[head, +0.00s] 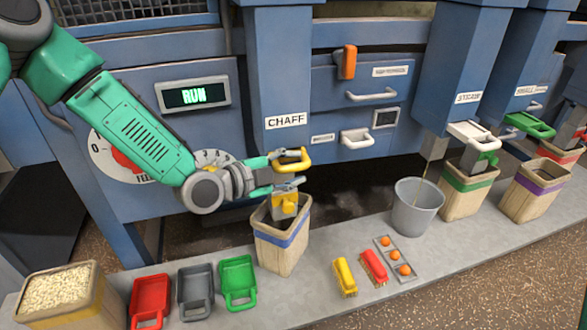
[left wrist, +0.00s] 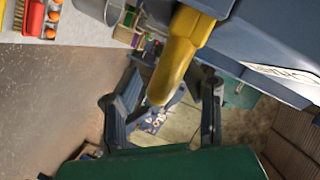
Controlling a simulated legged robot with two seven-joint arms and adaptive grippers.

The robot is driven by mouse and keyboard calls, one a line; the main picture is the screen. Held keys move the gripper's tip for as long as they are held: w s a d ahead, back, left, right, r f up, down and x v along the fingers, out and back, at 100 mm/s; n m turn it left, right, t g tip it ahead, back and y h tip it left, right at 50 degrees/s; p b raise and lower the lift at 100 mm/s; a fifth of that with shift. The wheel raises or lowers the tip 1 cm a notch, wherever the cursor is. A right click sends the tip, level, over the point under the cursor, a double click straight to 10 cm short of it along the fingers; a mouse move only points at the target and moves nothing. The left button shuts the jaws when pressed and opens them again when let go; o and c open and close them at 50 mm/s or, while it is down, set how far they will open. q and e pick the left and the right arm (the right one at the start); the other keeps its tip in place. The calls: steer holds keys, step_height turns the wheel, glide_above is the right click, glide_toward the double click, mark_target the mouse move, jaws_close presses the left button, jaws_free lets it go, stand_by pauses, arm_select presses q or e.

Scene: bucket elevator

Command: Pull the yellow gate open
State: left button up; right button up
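The yellow gate (head: 291,160) shows as a yellow handle at the foot of the blue CHAFF spout (head: 284,90). My left gripper (head: 281,171) is at this handle, reaching in from the left. In the left wrist view, the yellow handle (left wrist: 176,65) points down toward the gap between the two spread fingers (left wrist: 160,110). The gripper is open, with a finger on either side of the handle's end. I cannot tell whether either finger touches it. My right gripper is not in view.
A blue-striped sack (head: 281,245) stands beneath the CHAFF spout, with a yellow piece (head: 284,205) above its mouth. A grey bucket (head: 417,207), a yellow brush (head: 345,277), a red brush (head: 373,267) and coloured scoops (head: 196,290) are on the ledge.

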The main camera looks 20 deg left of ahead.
arm_select(q)
steer(key=shift+a, duration=0.1)
jaws_close()
steer(key=s+d, duration=0.4)
steer(key=s, duration=0.1)
steer(key=shift+s, duration=0.2)
steer(key=shift+c, duration=1.5)
jaws_free()
steer(key=o, duration=0.3)
steer(key=shift+s, duration=0.1)
steer(key=shift+d, duration=0.1)
